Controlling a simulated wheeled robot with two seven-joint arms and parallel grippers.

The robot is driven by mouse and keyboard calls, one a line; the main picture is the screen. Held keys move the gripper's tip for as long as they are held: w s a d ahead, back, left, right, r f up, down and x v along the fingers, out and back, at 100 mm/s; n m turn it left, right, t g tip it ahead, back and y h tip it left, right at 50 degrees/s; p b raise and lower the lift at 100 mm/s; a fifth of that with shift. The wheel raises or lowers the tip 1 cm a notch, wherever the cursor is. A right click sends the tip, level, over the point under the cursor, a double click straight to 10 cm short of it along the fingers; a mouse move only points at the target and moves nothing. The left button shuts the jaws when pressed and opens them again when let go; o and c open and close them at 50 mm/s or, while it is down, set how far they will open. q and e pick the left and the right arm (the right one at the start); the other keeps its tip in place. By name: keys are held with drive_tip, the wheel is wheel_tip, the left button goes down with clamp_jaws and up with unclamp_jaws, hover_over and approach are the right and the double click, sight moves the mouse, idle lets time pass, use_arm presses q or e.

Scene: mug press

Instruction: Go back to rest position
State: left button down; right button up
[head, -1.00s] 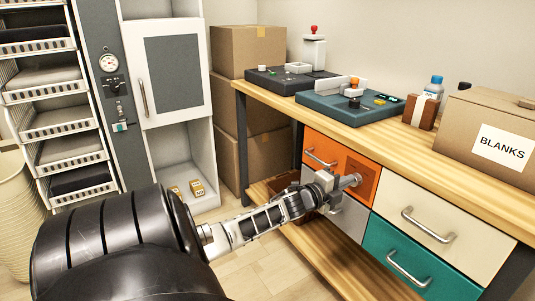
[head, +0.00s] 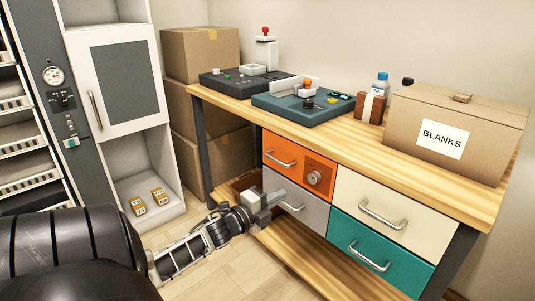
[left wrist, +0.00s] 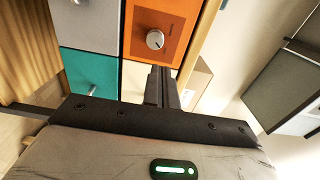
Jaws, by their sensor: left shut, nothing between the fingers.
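My left gripper (head: 268,204) is in front of the grey drawer (head: 290,207) in the head view, low beside the bench. Its fingers are shut together and empty; they also show in the left wrist view (left wrist: 162,88). The orange drawer (head: 283,146) with a round silver knob (head: 314,178) is above and right of the gripper. The knob shows ahead of the fingers in the left wrist view (left wrist: 155,39), apart from them. My right gripper is not in either view.
The wooden bench (head: 400,162) carries two machines, a dark one (head: 225,85) and a teal one (head: 285,110), and a box labelled BLANKS (head: 460,115). A cream drawer (head: 350,195) and a teal drawer (head: 345,240) are on the right. A cabinet (head: 125,80) stands left. Floor shows between.

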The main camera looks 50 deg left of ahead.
use_arm(q)
drive_tip(key=shift+s, duration=1.25)
